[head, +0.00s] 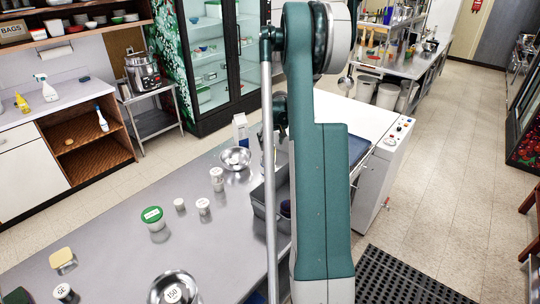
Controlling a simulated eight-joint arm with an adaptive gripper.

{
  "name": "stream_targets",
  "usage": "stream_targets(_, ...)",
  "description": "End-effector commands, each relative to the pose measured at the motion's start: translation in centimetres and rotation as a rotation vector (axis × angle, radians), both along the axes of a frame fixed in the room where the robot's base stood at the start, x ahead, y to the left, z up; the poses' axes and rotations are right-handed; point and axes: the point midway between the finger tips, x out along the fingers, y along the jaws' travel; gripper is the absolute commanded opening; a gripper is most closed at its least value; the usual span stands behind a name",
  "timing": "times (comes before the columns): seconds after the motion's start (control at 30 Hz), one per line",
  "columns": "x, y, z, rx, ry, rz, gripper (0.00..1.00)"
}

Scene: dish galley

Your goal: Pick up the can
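No object is clearly recognisable as the can in the head view. Several small cylindrical containers stand on the steel counter (112,262). One is a white tub with a green lid (153,222). A tall white cylinder with a grey band (217,181) stands farther back. A short white container (203,207) and a smaller white one (179,204) stand between them. A labelled white container (63,292) is at the front left. My gripper is not recognisable in this view. My arm stands upright and hides part of the counter's right side.
A steel bowl (235,158) and a bowl with a labelled disc (174,292) sit on the counter. A yellow-topped container (62,258) is at the left. A grey bin (258,201) and a carton (240,128) are near my arm. The left middle of the counter is clear.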

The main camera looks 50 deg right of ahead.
Motion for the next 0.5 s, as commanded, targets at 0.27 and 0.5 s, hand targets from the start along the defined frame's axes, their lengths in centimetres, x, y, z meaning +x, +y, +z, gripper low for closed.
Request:
stream_targets(0.27, 0.2, -0.1, -0.6, 0.000, 0.000, 0.000, 0.57)
stream_targets(0.5, 0.8, -0.5, -2.1, 0.000, 0.000, 0.000, 0.57)
